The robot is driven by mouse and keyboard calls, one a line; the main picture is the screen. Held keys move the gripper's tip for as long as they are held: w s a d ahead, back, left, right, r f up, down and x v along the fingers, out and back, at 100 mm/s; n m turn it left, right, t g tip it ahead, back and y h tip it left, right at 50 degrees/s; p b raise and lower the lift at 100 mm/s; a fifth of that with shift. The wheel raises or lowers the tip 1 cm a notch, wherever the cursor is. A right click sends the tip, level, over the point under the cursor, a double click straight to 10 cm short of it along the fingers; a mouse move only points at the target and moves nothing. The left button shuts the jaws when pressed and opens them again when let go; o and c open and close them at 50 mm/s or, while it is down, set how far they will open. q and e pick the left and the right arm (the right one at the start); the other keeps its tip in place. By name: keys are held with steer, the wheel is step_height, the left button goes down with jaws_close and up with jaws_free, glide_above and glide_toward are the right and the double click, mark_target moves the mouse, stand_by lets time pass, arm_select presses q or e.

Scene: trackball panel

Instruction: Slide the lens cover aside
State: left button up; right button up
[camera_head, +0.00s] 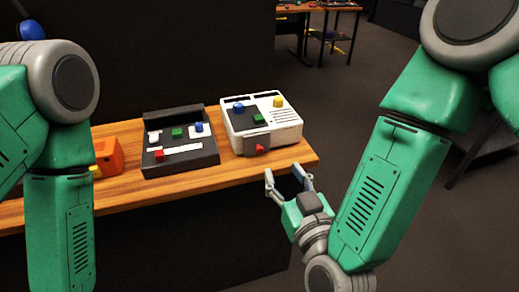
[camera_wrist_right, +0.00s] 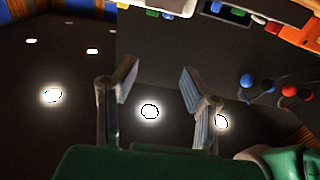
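A white box (camera_head: 262,122) sits near the right end of the wooden table, with blue, green and yellow buttons on top. A dark grey plate with a red knob (camera_head: 260,149) is at its front; I cannot tell whether this plate is the lens cover. My right gripper (camera_head: 288,178) is off the table's front right edge, apart from the white box. In the right wrist view its two fingers (camera_wrist_right: 158,80) stand apart with nothing between them. My left arm comes down at the left, but its gripper is outside the view.
A black panel (camera_head: 181,141) with white, green, blue and red parts stands left of the white box. An orange box (camera_head: 108,156) is farther left, partly behind my left arm. The wooden table (camera_head: 215,178) has a bare strip along its front. A dark wall is behind.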

steer(key=shift+r, duration=1.75)
